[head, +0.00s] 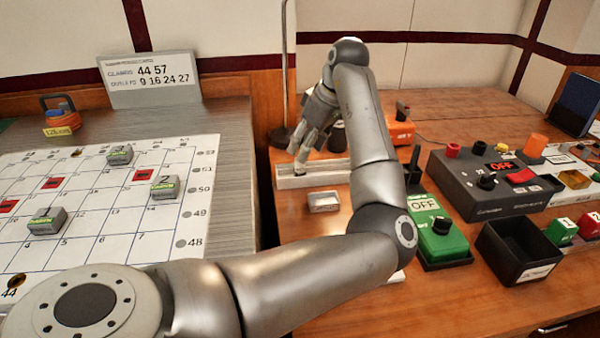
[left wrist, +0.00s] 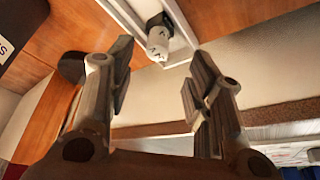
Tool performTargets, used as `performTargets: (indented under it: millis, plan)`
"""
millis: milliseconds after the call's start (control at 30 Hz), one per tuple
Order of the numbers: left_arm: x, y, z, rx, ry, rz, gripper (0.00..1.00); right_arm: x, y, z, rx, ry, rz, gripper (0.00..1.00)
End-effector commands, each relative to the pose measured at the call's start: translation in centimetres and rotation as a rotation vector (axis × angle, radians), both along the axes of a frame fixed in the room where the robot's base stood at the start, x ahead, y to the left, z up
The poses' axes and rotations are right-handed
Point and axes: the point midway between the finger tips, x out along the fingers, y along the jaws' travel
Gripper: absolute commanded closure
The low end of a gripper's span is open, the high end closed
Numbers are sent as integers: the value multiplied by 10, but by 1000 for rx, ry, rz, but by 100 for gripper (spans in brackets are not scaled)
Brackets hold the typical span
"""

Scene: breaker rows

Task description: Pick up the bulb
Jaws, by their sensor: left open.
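My left gripper (head: 306,150) reaches down over a shallow white tray (head: 318,181) on the wooden bench. In the left wrist view its two fingers (left wrist: 158,80) are apart with nothing between them. Just beyond the fingertips, a small whitish cylinder (left wrist: 158,44) with dark marks lies in a white-rimmed tray; it may be the bulb, but I cannot tell for sure. In the head view the gripper and arm hide much of that spot. My right gripper is in neither view.
A small clear-topped box (head: 323,201) sits in front of the tray. A green OFF switch box (head: 440,240), a dark control panel (head: 495,180) and a black open bin (head: 518,250) stand to the right. A numbered board (head: 100,215) with grey blocks is left.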

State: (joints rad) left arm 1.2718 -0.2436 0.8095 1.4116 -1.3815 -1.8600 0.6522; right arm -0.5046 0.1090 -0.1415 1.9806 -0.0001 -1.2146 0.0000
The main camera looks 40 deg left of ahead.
Motion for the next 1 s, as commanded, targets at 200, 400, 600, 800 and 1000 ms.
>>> performTargets:
  millis: [200, 400, 600, 800, 1000]
  plan:
    - [2, 9, -22, -1, 1, 0, 52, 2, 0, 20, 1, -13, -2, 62]
    - [1, 17, -43, -1, 1, 0, 52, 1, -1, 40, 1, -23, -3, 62]
    - [1, 20, -47, 0, -1, 1, 52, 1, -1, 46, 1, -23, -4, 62]
    - [1, 20, -47, 0, 0, 1, 60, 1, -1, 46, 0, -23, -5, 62]
    - [1, 20, -47, 0, 0, 1, 86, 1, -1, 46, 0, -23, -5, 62]
